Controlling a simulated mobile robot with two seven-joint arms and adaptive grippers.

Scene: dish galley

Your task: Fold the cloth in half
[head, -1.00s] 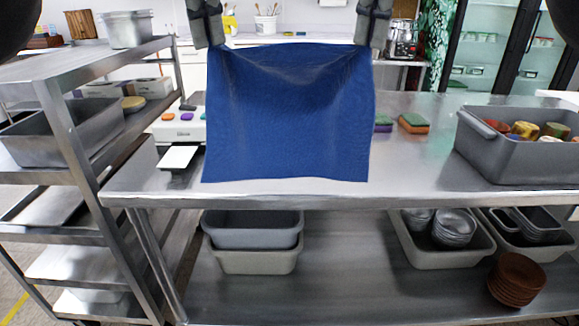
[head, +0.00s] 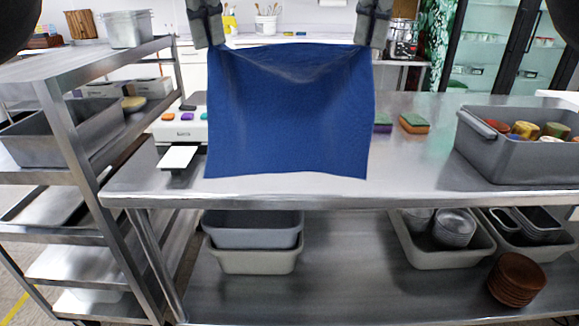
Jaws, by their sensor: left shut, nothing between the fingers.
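The blue cloth (head: 288,120) hangs spread out in the middle of the head view, in front of the steel table. My right gripper (head: 369,46) is shut on the upper right corner. The cloth hides part of the table behind it.
The steel table (head: 420,180) is bare around the cloth's lower right. A grey bin (head: 515,160) with cups stands at the right. Sponges (head: 414,123) lie behind the cloth. A white scale-like device (head: 180,130) is at its left, beside a steel rack (head: 75,130).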

